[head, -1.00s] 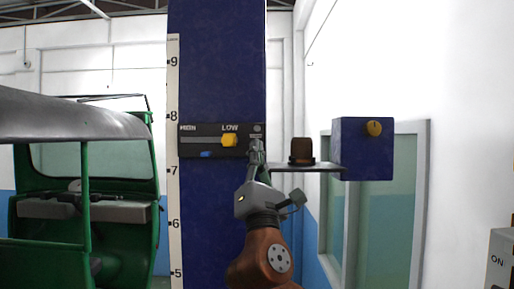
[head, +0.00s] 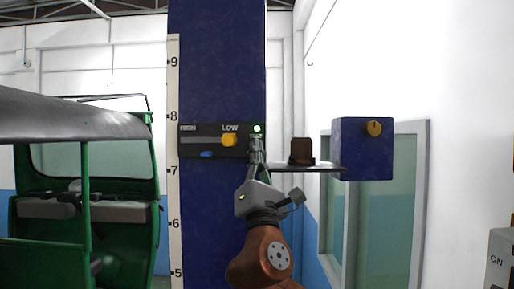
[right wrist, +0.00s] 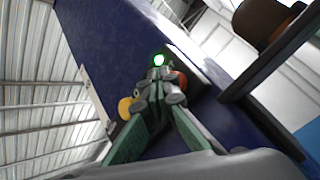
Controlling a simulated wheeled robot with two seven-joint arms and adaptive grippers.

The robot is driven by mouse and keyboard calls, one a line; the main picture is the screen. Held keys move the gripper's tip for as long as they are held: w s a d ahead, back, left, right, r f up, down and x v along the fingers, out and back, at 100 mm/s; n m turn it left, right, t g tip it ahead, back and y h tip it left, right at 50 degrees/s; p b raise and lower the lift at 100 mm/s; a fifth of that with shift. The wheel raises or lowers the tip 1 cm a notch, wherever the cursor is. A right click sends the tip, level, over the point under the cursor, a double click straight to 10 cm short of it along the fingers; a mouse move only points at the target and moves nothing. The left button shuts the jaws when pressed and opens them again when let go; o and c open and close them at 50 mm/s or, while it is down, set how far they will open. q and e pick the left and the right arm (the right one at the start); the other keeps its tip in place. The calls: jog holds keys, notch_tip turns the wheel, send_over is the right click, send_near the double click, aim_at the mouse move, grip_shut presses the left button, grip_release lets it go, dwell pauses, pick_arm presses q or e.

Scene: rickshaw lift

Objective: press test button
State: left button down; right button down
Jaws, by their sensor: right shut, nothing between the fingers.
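A dark control panel (head: 190,141) is on the blue column (head: 216,60). It has a slider with a yellow knob (head: 229,140) under the word LOW and a small blue part at its lower edge. A green lamp (head: 257,128) glows at its right end, also in the right wrist view (right wrist: 159,60). My right gripper (head: 256,143) is shut and empty, with its tips at the panel just below the lamp. In the right wrist view, a red-orange round part (right wrist: 181,79), perhaps the test button, shows partly behind the fingertips (right wrist: 166,90). I cannot tell whether they touch it.
A shelf (head: 320,167) with a brown cylinder (head: 301,152) juts out right of my gripper. A blue box (head: 350,150) with a yellow knob (head: 374,128) is beyond it. A green rickshaw (head: 88,200) stands at left. A height scale (head: 173,200) runs along the column.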

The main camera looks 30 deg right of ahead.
dwell(0.6)
jog(key=shift+s+a, duration=0.45)
jog(key=shift+s, duration=0.2)
jog(key=shift+s+a+b, duration=0.15)
jog(key=shift+s+a, duration=0.3)
jog(key=shift+s, duration=0.25)
jog(key=shift+s+a+b, duration=0.15)
jog(key=shift+s+a, duration=0.25)
jog(key=shift+s, duration=0.3)
jog(key=shift+s+a+b, duration=0.15)
jog(key=shift+s+a, duration=0.3)
jog(key=shift+s, duration=0.25)
jog(key=shift+w+f, duration=0.1)
